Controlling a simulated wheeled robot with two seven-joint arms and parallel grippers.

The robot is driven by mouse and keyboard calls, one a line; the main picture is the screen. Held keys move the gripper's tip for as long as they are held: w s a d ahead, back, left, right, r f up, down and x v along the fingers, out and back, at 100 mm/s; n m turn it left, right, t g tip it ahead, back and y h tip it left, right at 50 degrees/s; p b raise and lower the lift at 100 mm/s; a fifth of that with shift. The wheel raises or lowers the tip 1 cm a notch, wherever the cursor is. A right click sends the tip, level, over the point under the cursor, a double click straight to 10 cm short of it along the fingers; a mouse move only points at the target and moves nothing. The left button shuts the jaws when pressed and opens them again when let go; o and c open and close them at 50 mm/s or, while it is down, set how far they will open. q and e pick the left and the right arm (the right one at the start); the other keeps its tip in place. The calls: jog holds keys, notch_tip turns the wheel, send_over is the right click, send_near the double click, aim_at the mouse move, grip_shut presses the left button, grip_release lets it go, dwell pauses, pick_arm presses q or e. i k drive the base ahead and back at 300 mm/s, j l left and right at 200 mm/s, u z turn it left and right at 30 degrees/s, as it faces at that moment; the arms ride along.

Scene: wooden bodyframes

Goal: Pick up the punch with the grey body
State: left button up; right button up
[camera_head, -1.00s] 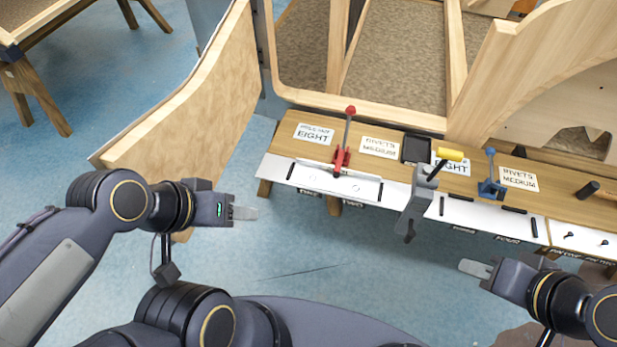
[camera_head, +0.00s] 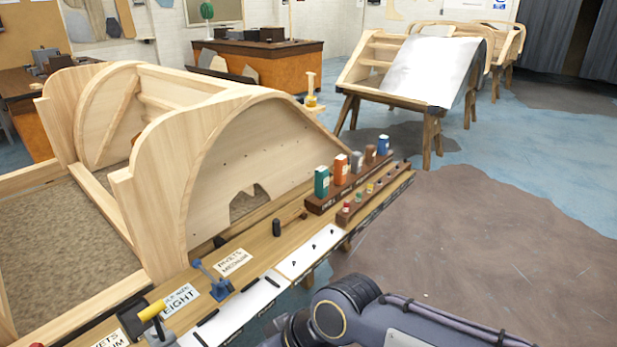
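A hand tool with a grey body (camera_head: 160,338) and a yellow handle (camera_head: 151,311) stands at the bench's near edge, low at the left; its lower part is cut off by the picture's edge. I take it to be the grey punch. A similar blue-bodied tool (camera_head: 212,282) stands on the bench to its right. Neither of my grippers shows; only a part of my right arm is at the bottom, and my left arm is out of view.
The wooden bench (camera_head: 262,242) carries labels, white strips and a rack of coloured bottles (camera_head: 340,170). A large curved wooden frame (camera_head: 185,200) stands behind it. Brown-grey floor (camera_head: 480,250) at the right is open. Another frame on trestles (camera_head: 430,70) stands farther back.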

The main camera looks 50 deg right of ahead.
aim_at(356, 159)
jog(key=z, duration=2)
jog(key=i+l+u, duration=0.1)
jog(key=u, duration=1.05)
jog(key=i+l+u, duration=0.3)
jog(key=l, duration=0.15)
jog(key=l+u, duration=0.3)
jog(key=l, duration=0.2)
jog(key=i+l+u, duration=0.1)
jog(key=l+u, duration=0.15)
jog(key=l, duration=0.25)
jog(key=l+u, duration=0.3)
jog(key=l, duration=0.25)
jog(key=l+u, duration=0.15)
jog(key=l, duration=2.45)
